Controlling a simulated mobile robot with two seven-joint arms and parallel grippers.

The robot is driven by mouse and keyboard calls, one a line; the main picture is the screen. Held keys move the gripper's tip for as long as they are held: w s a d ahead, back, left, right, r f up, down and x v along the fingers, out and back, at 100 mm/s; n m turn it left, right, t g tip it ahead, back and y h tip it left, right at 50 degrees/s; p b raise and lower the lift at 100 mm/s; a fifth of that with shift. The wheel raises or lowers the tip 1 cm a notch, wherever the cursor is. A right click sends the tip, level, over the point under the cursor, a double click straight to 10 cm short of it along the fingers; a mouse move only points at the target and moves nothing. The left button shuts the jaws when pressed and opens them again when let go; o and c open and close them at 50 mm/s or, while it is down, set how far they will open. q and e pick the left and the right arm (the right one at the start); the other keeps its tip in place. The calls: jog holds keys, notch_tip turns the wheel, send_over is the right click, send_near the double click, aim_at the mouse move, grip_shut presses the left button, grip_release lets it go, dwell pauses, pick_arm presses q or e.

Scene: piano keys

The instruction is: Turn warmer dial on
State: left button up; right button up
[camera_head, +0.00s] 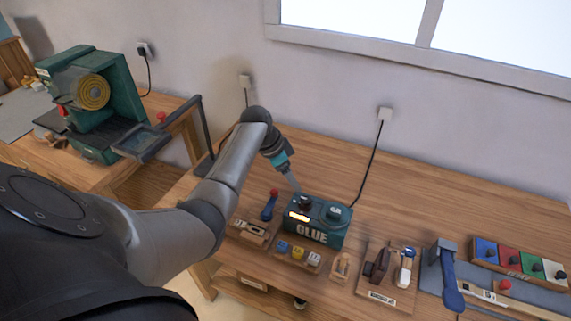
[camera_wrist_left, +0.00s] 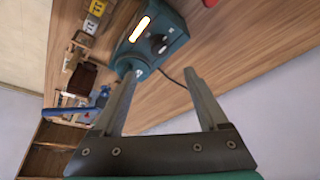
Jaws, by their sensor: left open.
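The glue warmer is a teal box marked GLUE (camera_head: 311,234) on the wooden workbench, and it also shows in the left wrist view (camera_wrist_left: 176,30). A dark dial (camera_wrist_left: 157,44) sits on its top beside a glowing orange-white strip (camera_wrist_left: 140,29). A round teal pot (camera_head: 334,212) stands on the box's right part in the head view. My left gripper (camera_wrist_left: 162,73) is open, its fingers spread and nothing between them. In the head view the left gripper (camera_head: 295,183) reaches down just above and behind the dial side. I cannot tell whether it touches the box. My right gripper is not in view.
A red-and-blue tool (camera_head: 269,205) stands left of the warmer. A plane-like tool rack (camera_head: 385,270) and blue-handled clamp (camera_head: 449,277) are to the right. A black cord (camera_head: 369,165) runs behind to the wall.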

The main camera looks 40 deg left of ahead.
pick_arm(q)
jog(key=shift+v, duration=1.8)
